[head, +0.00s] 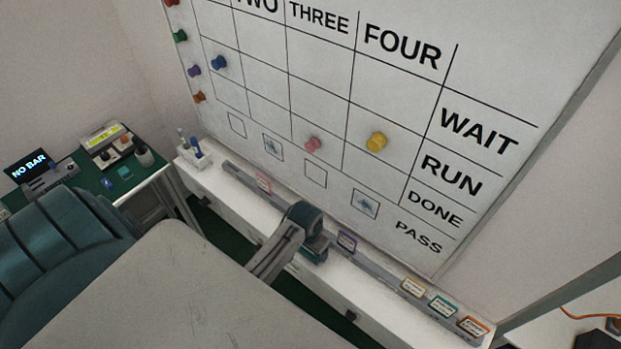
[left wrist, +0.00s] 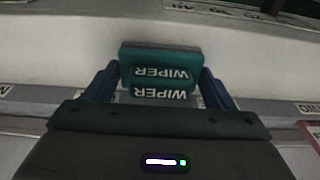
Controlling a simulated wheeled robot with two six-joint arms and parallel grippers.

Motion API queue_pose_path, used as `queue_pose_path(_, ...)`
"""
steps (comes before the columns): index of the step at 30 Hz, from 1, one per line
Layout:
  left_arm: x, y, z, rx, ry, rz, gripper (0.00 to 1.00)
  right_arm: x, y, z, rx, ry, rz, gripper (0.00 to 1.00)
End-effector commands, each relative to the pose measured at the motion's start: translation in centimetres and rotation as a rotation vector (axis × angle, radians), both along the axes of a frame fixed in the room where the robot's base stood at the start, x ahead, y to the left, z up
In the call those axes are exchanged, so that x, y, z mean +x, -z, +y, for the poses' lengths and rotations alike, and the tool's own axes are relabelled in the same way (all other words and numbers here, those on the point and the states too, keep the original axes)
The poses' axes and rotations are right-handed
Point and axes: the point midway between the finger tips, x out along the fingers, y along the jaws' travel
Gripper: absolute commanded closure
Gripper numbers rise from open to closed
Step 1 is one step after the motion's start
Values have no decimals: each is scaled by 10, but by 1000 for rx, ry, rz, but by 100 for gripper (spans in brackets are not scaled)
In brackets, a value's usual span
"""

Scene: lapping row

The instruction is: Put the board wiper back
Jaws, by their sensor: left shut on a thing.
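The board wiper (left wrist: 160,70) is a dark green block with WIPER printed on it, upside down in the left wrist view. My left gripper (left wrist: 160,84) is shut on it, with a blue finger on either side. In the head view the wiper (head: 316,252) shows partly below my left gripper (head: 308,238), over the white ledge (head: 388,322) under the whiteboard. I cannot tell whether it touches the ledge. A label reading WIPER (left wrist: 262,12) shows upside down at the top of the left wrist view. My right gripper is not in view.
A grey rail (head: 378,268) with several coloured cards runs along the board's foot. The whiteboard (head: 490,60) carries coloured magnets. A pen holder (head: 194,155) stands at the ledge's left end. A green-topped bench (head: 90,183) with devices is at the left.

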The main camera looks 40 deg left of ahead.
Motion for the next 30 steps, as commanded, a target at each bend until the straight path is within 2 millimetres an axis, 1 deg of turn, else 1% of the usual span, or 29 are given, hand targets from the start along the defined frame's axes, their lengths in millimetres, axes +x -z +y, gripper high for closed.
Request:
queue_pose_path(10,0,4,0,1,0,-1,41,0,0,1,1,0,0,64)
queue_pose_path(11,0,4,0,1,0,-1,21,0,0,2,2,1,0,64)
queue_pose_path(12,0,4,0,1,0,-1,13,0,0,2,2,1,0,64)
queue_pose_path(14,0,4,0,1,0,-2,2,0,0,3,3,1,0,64)
queue_pose_path(22,0,3,0,1,0,-2,1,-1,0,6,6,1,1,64)
queue_pose_path(25,0,0,0,1,0,-2,1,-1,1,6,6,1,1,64)
queue_pose_path(28,-1,-11,0,1,0,-4,1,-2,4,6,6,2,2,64)
queue_pose_path(30,-3,-22,1,2,0,-5,1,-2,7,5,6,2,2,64)
